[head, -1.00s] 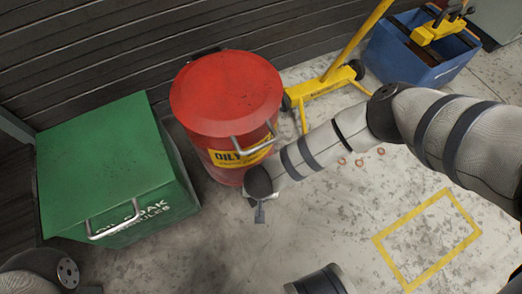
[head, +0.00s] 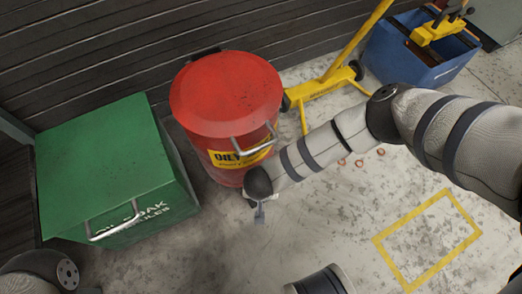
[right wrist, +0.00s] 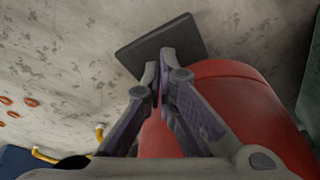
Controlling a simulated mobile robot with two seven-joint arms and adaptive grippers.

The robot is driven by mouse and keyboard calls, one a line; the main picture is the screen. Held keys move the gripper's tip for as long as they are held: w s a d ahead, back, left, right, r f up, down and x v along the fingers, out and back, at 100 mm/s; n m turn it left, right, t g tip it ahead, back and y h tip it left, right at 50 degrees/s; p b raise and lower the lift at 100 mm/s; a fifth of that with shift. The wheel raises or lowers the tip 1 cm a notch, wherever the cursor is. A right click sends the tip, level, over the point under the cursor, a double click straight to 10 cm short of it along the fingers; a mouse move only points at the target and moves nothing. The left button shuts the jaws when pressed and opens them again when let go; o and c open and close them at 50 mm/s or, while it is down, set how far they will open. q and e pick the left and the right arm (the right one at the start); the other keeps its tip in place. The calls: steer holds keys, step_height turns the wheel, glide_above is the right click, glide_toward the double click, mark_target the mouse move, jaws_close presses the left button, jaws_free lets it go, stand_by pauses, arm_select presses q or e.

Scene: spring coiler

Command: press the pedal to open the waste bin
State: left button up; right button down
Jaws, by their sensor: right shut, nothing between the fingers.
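The red waste bin (head: 226,95) stands against the dark wall in the head view, its round lid down. A yellow label and a metal handle are on its front. In the right wrist view the bin (right wrist: 235,105) fills the right side, and the dark flat pedal (right wrist: 150,45) sticks out from its base. My right gripper (right wrist: 165,68) is shut and empty, its fingertips over the pedal in that view; I cannot tell whether they touch it. In the head view my right gripper (head: 259,208) is low at the bin's front, partly hidden by the wrist. My left gripper is out of view.
A green lidded box (head: 105,160) stands left of the bin. A yellow wheeled stand (head: 325,88) and a blue crate (head: 415,60) are to the right. Several copper rings (head: 359,163) lie on the floor. A yellow floor outline (head: 420,240) encloses clear concrete.

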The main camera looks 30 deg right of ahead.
steer(key=shift+s+d+f+b, duration=0.1)
steer(key=shift+d+f+b, duration=0.05)
steer(key=shift+f+b, duration=1.9)
steer(key=shift+s+r+p, duration=0.1)
steer(key=shift+r+p, duration=0.1)
steer(key=shift+p, duration=0.45)
steer(key=p+v, duration=0.5)
steer(key=shift+s+d+r, duration=0.2)
steer(key=shift+r, duration=0.05)
steer(key=shift+s+r+p, duration=0.15)
steer(key=shift+r+p, duration=0.05)
steer(key=shift+p, duration=0.2)
steer(key=shift+f, duration=0.1)
